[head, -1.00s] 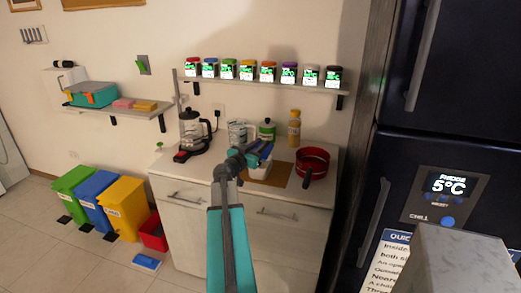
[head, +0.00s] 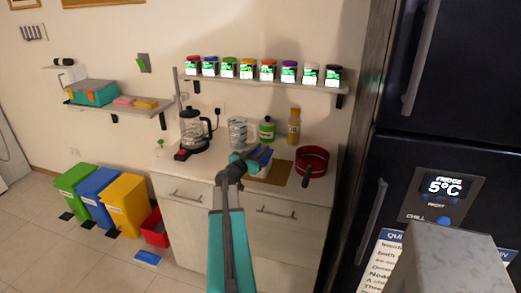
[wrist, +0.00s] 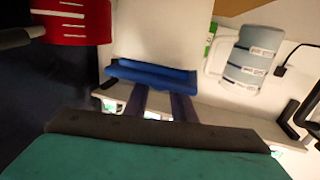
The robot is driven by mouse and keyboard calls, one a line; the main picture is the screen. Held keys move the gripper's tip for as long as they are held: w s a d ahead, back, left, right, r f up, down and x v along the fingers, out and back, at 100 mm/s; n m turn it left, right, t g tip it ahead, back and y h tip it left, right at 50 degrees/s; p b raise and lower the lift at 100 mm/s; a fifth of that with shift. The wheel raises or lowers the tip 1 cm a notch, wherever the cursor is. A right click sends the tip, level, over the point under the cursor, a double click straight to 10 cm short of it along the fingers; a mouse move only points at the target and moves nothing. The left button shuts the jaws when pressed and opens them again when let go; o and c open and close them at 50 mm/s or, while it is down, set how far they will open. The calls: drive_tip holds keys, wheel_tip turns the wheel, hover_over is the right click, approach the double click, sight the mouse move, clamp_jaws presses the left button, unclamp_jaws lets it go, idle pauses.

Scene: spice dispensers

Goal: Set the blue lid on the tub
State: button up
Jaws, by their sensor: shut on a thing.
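My gripper (wrist: 160,104) is shut on a flat blue thing, which I take as the blue lid (wrist: 152,76). The lid is seen nearly edge-on across the fingertips in the wrist view. In the head view my gripper (head: 250,162) is above the counter, by the front left of the brown board, with the blue lid (head: 262,154) at its far side. I cannot make out the tub for certain; it may be hidden behind my gripper and arm.
A red pot (head: 312,160) stands right of the brown board (head: 272,178). A measuring jug (head: 237,131), a green-lidded jar (head: 267,129) and a yellow bottle (head: 294,126) stand behind. A coffee maker (head: 191,130) is at left. The spice shelf (head: 262,88) hangs above.

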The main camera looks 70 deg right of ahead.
drive_tip(key=shift+f+b, duration=0.65)
drive_tip(key=shift+b, duration=0.8)
drive_tip(key=o, duration=1.1)
drive_tip(key=shift+c, duration=0.2)
drive_tip(key=shift+r+p, duration=0.8)
drive_tip(key=shift+p, duration=0.9)
drive_tip(key=a, duration=0.1)
drive_tip(key=b, duration=0.1)
drive_tip(key=a, duration=0.1)
drive_tip(key=shift+w+a+f, duration=0.2)
drive_tip(key=shift+a+f, duration=0.05)
drive_tip(key=shift+a, duration=0.05)
drive_tip(key=w+a+b, duration=0.1)
drive_tip(key=a+b, duration=0.2)
drive_tip(key=a, duration=0.6)
drive_tip(key=shift+w, duration=0.4)
drive_tip(key=shift+a, duration=0.1)
